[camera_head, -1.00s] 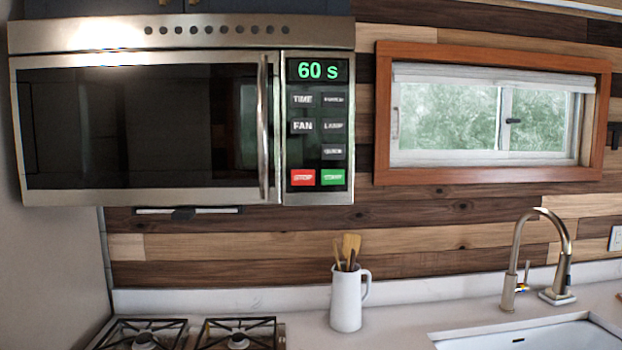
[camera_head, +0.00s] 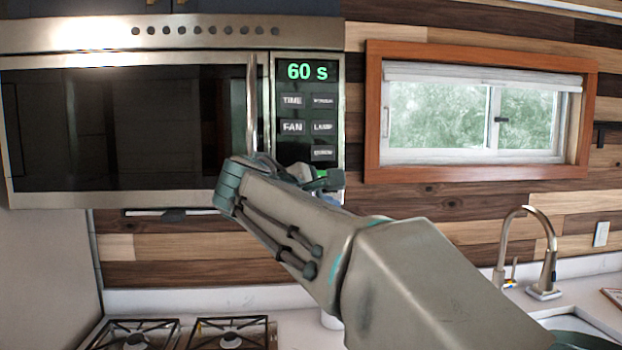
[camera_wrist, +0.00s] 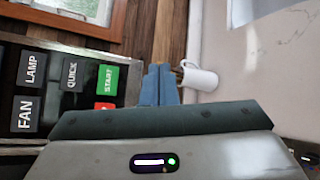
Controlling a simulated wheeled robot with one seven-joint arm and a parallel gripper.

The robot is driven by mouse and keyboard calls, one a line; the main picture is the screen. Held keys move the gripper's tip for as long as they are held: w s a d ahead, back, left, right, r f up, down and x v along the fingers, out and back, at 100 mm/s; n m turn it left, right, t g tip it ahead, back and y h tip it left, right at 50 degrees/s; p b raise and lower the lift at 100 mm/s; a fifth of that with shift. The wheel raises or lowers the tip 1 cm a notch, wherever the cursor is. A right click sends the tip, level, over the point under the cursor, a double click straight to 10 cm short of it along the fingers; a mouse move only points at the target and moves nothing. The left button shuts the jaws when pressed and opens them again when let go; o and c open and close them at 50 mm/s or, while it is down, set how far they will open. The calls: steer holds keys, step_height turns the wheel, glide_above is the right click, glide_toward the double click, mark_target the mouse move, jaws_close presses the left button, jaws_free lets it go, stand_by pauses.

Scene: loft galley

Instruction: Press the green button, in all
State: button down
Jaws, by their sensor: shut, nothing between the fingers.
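The green START button (camera_wrist: 108,78) shows clearly in the wrist view, on the black control panel of the microwave (camera_head: 130,125). In the head view my arm covers most of it, with a sliver of green (camera_head: 321,173) visible. My gripper (camera_wrist: 159,68) has blue fingers, shut together and empty. In the wrist view the fingertips are just right of the green button; I cannot tell how far they are from the panel. In the head view the fingers (camera_head: 328,197) are mostly hidden behind my wrist. The display (camera_head: 307,71) reads 60 s.
The red STOP button (camera_wrist: 103,105) adjoins the green one and is partly hidden. QUICK (camera_wrist: 72,75), LAMP (camera_wrist: 33,69) and FAN (camera_wrist: 26,115) keys are nearby. The door handle (camera_head: 252,105) stands out left of the panel. A white jug (camera_wrist: 200,78) stands on the counter below.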

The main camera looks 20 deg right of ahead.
mark_target(323, 178)
steer(key=r, duration=0.2)
steer(key=r+h, duration=0.1)
steer(key=shift+w, duration=0.3)
steer(key=shift+w, duration=0.1)
steer(key=w+d+p, duration=0.2)
steer(key=w+p, duration=0.2)
steer(key=w, duration=0.4)
steer(key=shift+w+d, duration=0.15)
steer(key=shift+d, duration=0.1)
stand_by(1.8)
steer(key=shift+w+d+p, duration=0.1)
steer(key=shift+w+p, duration=0.2)
steer(key=shift+w, duration=0.15)
